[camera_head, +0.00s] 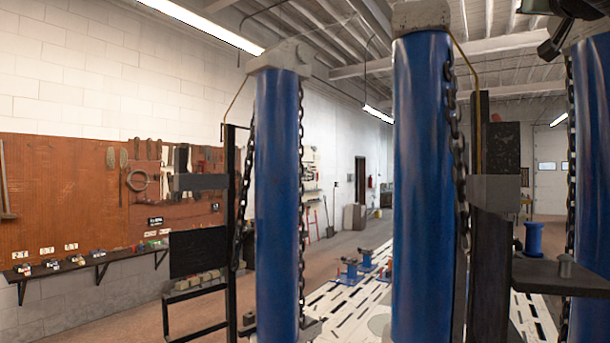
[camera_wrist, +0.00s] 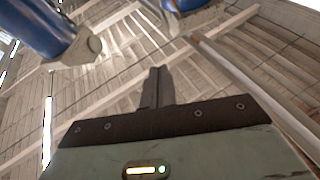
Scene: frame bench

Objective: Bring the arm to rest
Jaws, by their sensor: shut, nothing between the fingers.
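My gripper (camera_wrist: 159,74) shows in the wrist view, with its two dark fingers together and nothing between them. It is set against the ceiling, so it seems to point upward. The tops of two blue columns show beyond it at the upper left and top of that view, apart from the fingers. I cannot clearly make out my gripper in the head view.
Blue columns (camera_head: 277,200) and (camera_head: 421,190) with hanging chains stand close in front. A white slotted bench (camera_head: 345,300) with blue clamps (camera_head: 350,270) lies behind them. A brown tool board (camera_head: 60,200) and a shelf (camera_head: 90,262) line the left wall.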

